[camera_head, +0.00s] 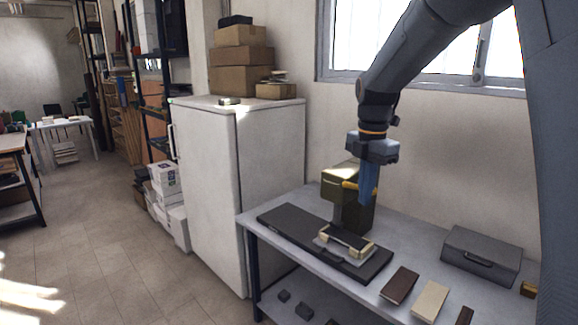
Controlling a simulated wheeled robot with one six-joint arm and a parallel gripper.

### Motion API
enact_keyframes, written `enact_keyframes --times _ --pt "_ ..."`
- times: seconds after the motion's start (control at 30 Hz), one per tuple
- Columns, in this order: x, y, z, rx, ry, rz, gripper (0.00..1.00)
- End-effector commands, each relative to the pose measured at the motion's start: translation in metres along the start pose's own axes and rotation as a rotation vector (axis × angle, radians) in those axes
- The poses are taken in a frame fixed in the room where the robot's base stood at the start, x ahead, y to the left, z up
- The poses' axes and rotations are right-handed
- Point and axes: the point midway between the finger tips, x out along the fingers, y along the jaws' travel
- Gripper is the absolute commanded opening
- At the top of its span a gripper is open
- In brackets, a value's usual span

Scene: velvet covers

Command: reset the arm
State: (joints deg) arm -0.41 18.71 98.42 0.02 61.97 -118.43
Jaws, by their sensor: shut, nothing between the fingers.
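My arm reaches in from the upper right. My gripper (368,190) points down with its blue fingers shut and empty. It hangs above the grey table (405,222), in front of an olive-green and dark machine (338,190) and partly covering it. A dark flat board (290,222) lies on the table, with a small cream-framed block or book-like piece (347,243) on it, below my gripper. My gripper appears apart from these things.
A brown cover (399,285), a cream cover (430,300) and a dark grey case (482,256) lie on the table to the right. A white refrigerator (208,190) with boxes on top stands left of the table. Open floor (100,235) lies farther left.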

Motion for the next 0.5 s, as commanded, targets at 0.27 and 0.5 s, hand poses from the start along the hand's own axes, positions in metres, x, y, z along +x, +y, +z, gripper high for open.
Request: enact_keyframes --times 0.27,0.5 --pt "0.049 -0.026 -0.013 0.356 -0.005 0.015 0.00" --pt "0.117 -0.070 -0.036 0.897 -0.002 0.046 0.00"
